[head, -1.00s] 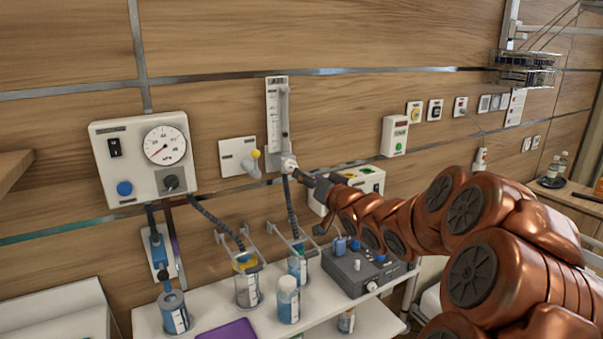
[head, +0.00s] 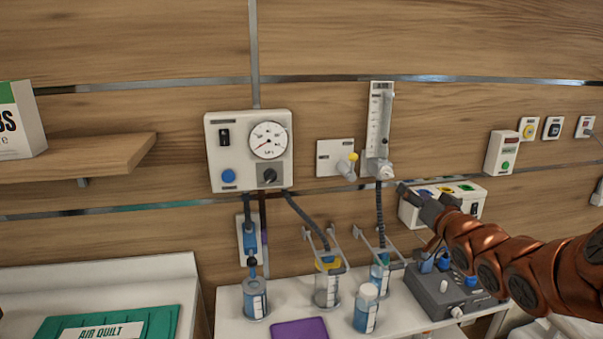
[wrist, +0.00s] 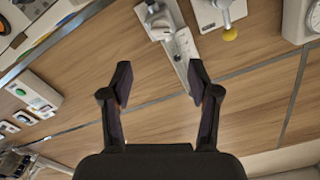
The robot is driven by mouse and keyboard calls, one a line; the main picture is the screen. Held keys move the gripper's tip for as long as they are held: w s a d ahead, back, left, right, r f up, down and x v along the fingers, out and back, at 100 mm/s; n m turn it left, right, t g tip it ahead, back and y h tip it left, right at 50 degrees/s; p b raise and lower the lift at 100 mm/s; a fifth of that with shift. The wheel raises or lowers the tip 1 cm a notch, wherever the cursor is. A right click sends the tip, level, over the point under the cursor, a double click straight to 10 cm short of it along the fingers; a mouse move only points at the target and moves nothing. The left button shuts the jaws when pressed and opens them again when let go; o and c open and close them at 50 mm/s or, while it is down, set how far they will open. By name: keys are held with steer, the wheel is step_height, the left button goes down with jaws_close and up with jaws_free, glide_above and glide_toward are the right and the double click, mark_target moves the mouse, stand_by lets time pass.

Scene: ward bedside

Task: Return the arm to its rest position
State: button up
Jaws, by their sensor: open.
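My copper-coloured arm reaches in from the right in the head view. My gripper (head: 424,198) is at its end, just below and right of the white flowmeter (head: 379,125) on the wood wall. In the wrist view my gripper (wrist: 158,85) shows two dark fingers spread apart with nothing between them. Beyond the fingers the flowmeter (wrist: 180,48) is seen from an odd angle. I cannot tell from these frames how far the fingertips are from the wall.
A gauge panel (head: 250,178) is on the wall left of the flowmeter. Below, a white shelf (head: 238,325) holds several bottles and a grey control box (head: 440,300) under my arm. A wooden shelf (head: 95,160) juts out at left. The upper wall is clear.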

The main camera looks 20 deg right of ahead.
steer(key=shift+f, duration=0.1)
steer(key=s+a+f+n+g, duration=0.2)
steer(key=s+a+f+g, duration=0.5)
steer(key=a+f+g, duration=0.55)
steer(key=s+a+f+n+g, duration=0.1)
steer(key=s+a+f+g, duration=0.1)
steer(key=s+a, duration=0.3)
steer(key=s+a+f+n+g+y, duration=0.1)
steer(key=s+a, duration=0.4)
steer(key=s, duration=0.8)
steer(key=s+a+f+n+g, duration=0.1)
steer(key=s+a+f+g, duration=0.2)
steer(key=s, duration=0.7)
steer(key=shift+a+n+g+y, duration=0.35)
steer(key=shift+a+g, duration=0.3)
steer(key=shift+a, duration=0.3)
